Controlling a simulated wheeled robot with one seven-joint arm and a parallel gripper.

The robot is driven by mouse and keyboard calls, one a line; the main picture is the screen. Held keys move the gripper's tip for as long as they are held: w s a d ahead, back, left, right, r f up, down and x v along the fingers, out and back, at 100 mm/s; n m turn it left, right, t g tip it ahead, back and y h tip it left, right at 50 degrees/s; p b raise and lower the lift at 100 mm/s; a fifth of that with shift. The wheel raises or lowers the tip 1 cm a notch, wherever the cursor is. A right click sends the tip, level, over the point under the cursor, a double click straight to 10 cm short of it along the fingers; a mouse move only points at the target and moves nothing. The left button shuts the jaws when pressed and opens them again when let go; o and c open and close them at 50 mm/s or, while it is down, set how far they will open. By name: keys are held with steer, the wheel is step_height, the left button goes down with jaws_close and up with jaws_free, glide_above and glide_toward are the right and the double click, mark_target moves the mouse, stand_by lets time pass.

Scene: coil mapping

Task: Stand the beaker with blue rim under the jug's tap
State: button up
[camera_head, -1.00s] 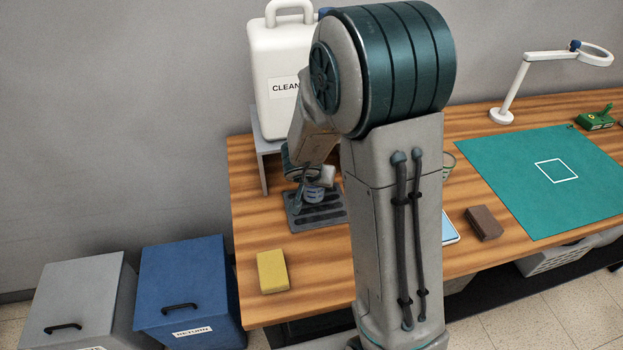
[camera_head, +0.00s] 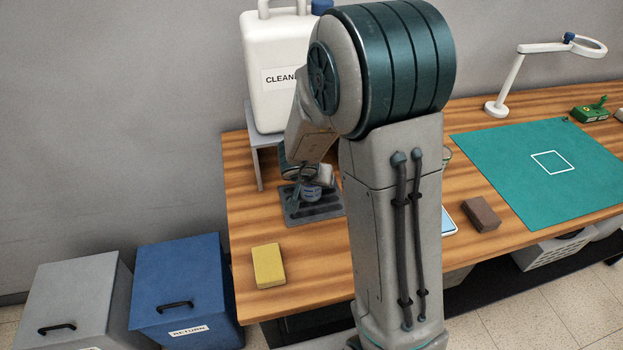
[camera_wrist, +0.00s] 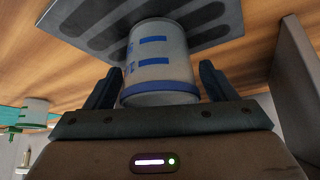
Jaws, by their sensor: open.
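The white jug (camera_head: 262,95), labelled "CLEAN...", stands on a grey stand (camera_head: 254,152) at the back left of the table; my arm hides its tap. The beaker with blue rim (camera_wrist: 160,72) is pale with blue marks and stands on the dark slotted drip tray (camera_wrist: 215,30). In the head view the beaker (camera_head: 311,194) shows small on the tray (camera_head: 326,213), in front of the stand. My gripper (camera_wrist: 158,88) is open, with one finger on each side of the beaker and small gaps visible. In the head view my gripper is partly hidden by my arm.
A yellow sponge (camera_head: 268,265) lies near the table's front left. A brown block (camera_head: 481,214) and a green mat (camera_head: 540,190) lie to the right. Another pale beaker (camera_wrist: 35,113) shows in the wrist view. A stand panel (camera_wrist: 296,75) rises close beside my gripper.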

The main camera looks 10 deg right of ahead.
steer(key=shift+r, duration=0.25)
steer(key=s+a, duration=0.2)
steer(key=s, duration=0.1)
steer(key=s+a, duration=0.2)
steer(key=s, duration=0.2)
steer(key=s+a+r, duration=0.1)
steer(key=s+a, duration=0.1)
steer(key=s, duration=0.1)
steer(key=shift+s+p, duration=0.4)
steer(key=a+r+n+t+y, duration=0.1)
steer(key=a+r+n+y, duration=0.15)
steer(key=r, duration=0.25)
steer(key=a+r+n+y, duration=0.2)
steer(key=a+r+y, duration=0.15)
steer(key=r, duration=0.25)
steer(key=s+d+r+n+g+h, duration=0.1)
steer(key=s+d+r+g+h, duration=0.1)
steer(key=s+d, duration=0.9)
steer(key=shift+s+d+r+g+h, duration=0.3)
steer(key=shift+s+r+g+h, duration=0.15)
steer(key=shift+s+g, duration=0.4)
